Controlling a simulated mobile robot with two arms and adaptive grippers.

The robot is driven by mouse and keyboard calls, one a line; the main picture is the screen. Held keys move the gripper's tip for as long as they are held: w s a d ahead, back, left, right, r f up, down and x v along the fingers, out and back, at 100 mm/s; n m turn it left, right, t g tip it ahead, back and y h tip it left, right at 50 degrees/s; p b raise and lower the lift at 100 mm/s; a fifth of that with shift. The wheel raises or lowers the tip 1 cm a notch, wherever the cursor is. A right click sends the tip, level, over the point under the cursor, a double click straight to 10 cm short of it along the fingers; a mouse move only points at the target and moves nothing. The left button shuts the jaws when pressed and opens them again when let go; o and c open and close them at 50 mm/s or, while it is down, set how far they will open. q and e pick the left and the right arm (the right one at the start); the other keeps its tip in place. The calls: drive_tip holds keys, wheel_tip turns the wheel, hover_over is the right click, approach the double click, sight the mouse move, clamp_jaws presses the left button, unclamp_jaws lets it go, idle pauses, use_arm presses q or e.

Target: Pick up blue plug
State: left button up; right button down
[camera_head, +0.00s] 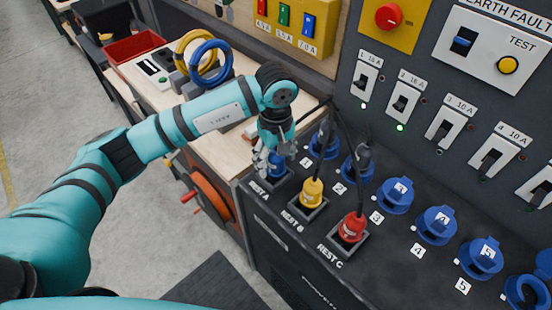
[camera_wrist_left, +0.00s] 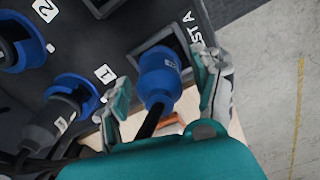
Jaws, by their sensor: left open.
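The blue plug (camera_wrist_left: 158,78) sits upright in the square nest marked A, with a black cable running from its end. My left gripper (camera_wrist_left: 166,92) is open, with one finger on each side of the plug; I cannot tell whether either finger touches it. In the head view the left gripper (camera_head: 272,150) comes down over nest A from above and hides much of the blue plug (camera_head: 274,164). My right gripper is not in view.
A yellow plug (camera_head: 312,190) stands in nest B and a red plug (camera_head: 352,227) in nest C, close to the right. Blue sockets (camera_head: 395,195) line the bench behind, the first two with dark plugs and cables. A switch panel (camera_head: 440,100) rises behind.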

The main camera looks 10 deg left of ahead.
use_arm(q)
drive_tip(key=shift+f, duration=0.4)
drive_tip(key=c, duration=1.4)
drive_tip(key=shift+o, duration=0.2)
